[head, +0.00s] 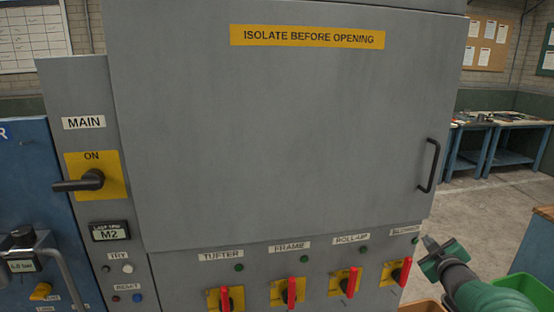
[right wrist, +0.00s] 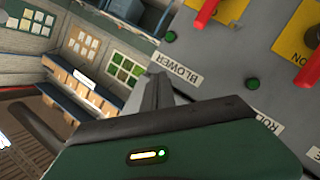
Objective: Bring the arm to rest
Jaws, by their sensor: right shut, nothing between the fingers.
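My right gripper (head: 430,245) is shut and empty at the lower right of the head view, in front of the cabinet's lower right corner, near the blower label. In the right wrist view its shut fingers (right wrist: 157,88) point up beside the blower label (right wrist: 176,69). I cannot tell from these views whether the fingertips touch the panel. My left gripper is not in the head view.
The grey cabinet (head: 280,140) fills the middle, its door closed, with a black handle (head: 428,165). The main switch (head: 90,180) handle lies sideways near ON. Several red-handled switches (head: 291,291) line the bottom.

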